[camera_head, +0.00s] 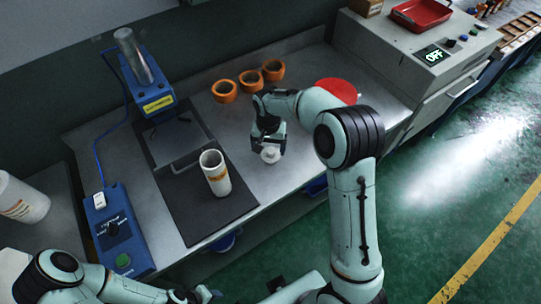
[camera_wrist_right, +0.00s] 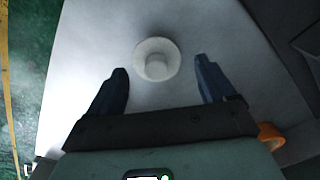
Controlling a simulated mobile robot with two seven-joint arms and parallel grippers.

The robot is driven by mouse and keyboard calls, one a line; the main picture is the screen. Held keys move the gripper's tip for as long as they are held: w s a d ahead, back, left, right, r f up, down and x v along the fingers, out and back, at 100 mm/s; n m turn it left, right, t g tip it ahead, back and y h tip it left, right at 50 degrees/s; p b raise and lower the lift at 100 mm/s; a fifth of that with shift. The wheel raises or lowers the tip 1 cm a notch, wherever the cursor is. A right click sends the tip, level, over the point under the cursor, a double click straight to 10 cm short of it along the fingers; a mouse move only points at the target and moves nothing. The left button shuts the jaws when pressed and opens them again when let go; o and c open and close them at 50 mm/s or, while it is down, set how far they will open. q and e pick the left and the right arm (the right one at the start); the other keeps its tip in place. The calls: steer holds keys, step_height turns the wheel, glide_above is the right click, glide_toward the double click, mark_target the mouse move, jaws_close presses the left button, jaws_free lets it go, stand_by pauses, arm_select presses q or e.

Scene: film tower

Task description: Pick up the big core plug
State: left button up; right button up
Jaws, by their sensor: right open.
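A white round plug with a raised knob in the middle (camera_head: 270,154) stands on the metal table, right of the dark mat. It also shows in the right wrist view (camera_wrist_right: 157,60). My right gripper (camera_head: 268,143) is open just above the plug, pointing down. In the right wrist view its two dark fingers (camera_wrist_right: 161,70) are spread wide, with the plug a little beyond the fingertips, between their lines. Nothing is held. My left gripper (camera_head: 200,294) is at the bottom edge of the head view, too small and cut off to tell its jaws.
A white cardboard core (camera_head: 215,174) stands on the dark mat (camera_head: 193,204). Orange tape rolls (camera_head: 249,82) and a red disc (camera_head: 338,91) lie towards the back. A blue machine (camera_head: 150,84) and a blue control box (camera_head: 116,232) stand at left. A grey OFF-display cabinet (camera_head: 425,50) is at right.

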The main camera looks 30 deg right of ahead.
mark_target(271, 151)
steer(key=f, duration=0.4)
steer(key=shift+d+f, duration=0.25)
steer(key=shift+d, duration=0.1)
steer(key=c, duration=0.8)
steer(key=shift+r, duration=0.1)
steer(key=shift+c, duration=0.2)
